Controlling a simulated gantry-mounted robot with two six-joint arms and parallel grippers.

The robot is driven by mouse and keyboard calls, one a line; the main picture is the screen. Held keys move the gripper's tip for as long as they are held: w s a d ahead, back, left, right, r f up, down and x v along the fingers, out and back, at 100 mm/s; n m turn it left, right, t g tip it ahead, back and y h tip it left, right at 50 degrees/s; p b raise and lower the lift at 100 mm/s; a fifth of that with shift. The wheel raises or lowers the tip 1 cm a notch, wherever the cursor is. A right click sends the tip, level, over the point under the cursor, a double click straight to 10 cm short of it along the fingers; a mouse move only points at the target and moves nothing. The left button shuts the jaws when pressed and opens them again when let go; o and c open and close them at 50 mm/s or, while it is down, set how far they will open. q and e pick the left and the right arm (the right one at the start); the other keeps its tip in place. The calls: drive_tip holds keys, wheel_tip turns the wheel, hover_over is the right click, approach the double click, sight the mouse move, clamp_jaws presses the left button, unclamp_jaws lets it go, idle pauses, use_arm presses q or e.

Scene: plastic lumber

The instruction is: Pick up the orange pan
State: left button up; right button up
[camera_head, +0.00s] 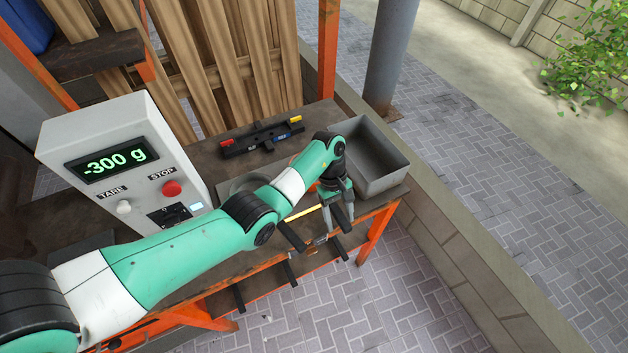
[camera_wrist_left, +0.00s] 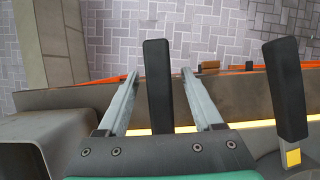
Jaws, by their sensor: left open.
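My left gripper (camera_head: 338,226) is open at the front edge of the workbench. In the left wrist view, its two grey fingers (camera_wrist_left: 160,71) stand on either side of a black handle (camera_wrist_left: 158,95), with gaps visible on both sides. I cannot tell whether this handle belongs to the orange pan; no orange pan body can be made out. A second black handle (camera_wrist_left: 286,85) with a yellow end piece lies to the right, outside the fingers; it also shows in the head view (camera_head: 292,236). My left arm hides part of the bench. My right gripper is not in view.
A grey open bin (camera_head: 385,184) stands beside the gripper at the bench's right end. A black bar tool (camera_head: 262,138) lies behind the arm. Other dark bars (camera_head: 240,298) stick out below the front edge. Paving lies beyond.

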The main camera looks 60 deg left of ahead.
use_arm(q)
clamp_jaws()
idle(1.4)
